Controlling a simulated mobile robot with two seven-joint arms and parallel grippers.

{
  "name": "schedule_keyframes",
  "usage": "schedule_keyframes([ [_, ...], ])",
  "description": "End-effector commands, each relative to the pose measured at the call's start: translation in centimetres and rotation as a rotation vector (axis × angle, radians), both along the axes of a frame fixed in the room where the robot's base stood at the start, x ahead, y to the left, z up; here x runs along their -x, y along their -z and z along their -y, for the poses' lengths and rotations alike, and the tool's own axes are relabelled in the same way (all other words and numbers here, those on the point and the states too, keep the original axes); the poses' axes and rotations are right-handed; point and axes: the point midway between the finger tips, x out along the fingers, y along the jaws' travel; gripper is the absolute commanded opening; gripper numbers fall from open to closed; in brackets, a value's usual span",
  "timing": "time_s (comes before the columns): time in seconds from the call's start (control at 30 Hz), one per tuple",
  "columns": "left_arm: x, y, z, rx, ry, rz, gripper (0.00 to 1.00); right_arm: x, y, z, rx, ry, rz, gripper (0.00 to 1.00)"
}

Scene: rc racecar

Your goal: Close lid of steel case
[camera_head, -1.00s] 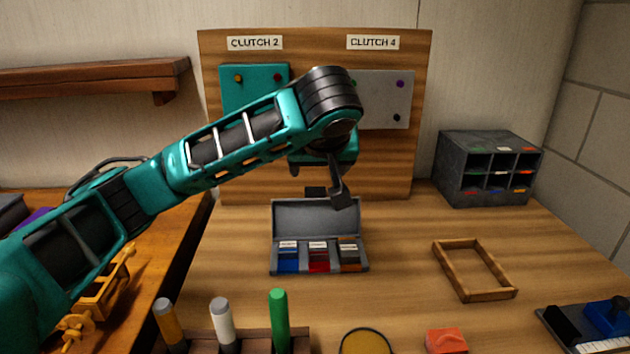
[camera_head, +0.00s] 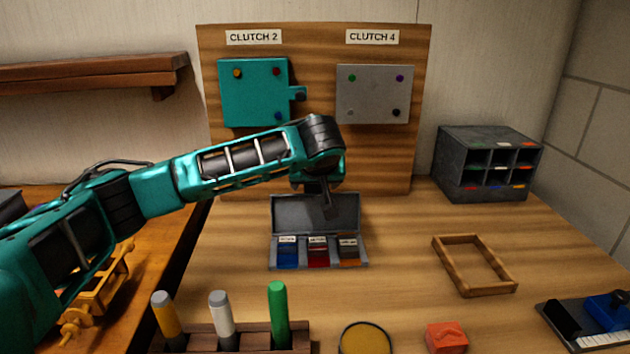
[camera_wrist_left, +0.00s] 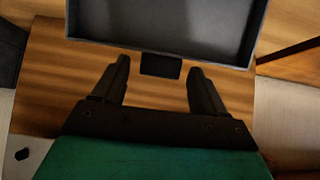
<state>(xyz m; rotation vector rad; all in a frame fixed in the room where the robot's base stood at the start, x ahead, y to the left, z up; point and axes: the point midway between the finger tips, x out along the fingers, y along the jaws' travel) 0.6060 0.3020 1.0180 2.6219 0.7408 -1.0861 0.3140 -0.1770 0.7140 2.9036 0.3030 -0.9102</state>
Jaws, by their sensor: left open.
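The steel case (camera_head: 273,250) stands on the table with its grey lid (camera_head: 300,213) raised upright at the back. Its base holds blue, red and orange-brown contents in labelled compartments. My left gripper (camera_head: 326,200) is at the lid's upper edge, right of its middle; the head view does not show whether it touches. In the left wrist view the lid (camera_wrist_left: 165,22) fills the top, and a dark tab on its edge lies between and just beyond the two spread fingers of the left gripper (camera_wrist_left: 158,75). The gripper is open and empty. My right gripper is not in view.
A wooden board with a teal plate (camera_head: 250,90) and a grey plate (camera_head: 373,95) stands behind the case. A wooden frame (camera_head: 475,265) and a grey compartment box (camera_head: 488,165) are at right. A marker rack (camera_head: 250,340) is in front.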

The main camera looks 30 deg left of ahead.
Motion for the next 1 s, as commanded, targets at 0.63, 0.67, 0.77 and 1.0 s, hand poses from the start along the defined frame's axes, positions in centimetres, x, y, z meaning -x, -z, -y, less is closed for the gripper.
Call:
schedule_keyframes([
  [0.63, 0.04, -0.02, 0.03, 0.001, 0.0, -0.001, 0.19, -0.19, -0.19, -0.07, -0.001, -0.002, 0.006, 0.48],
  [0.67, 0.04, -0.02, 0.03, 0.001, 0.0, -0.001, 0.16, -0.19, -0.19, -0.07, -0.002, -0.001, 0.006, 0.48],
  [0.77, 0.05, -0.02, 0.02, 0.0, -0.001, -0.001, 0.06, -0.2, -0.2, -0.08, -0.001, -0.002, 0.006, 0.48],
  [1.0, 0.07, 0.0, 0.02, -0.001, -0.001, 0.0, 0.0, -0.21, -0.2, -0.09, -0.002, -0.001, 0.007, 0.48],
])
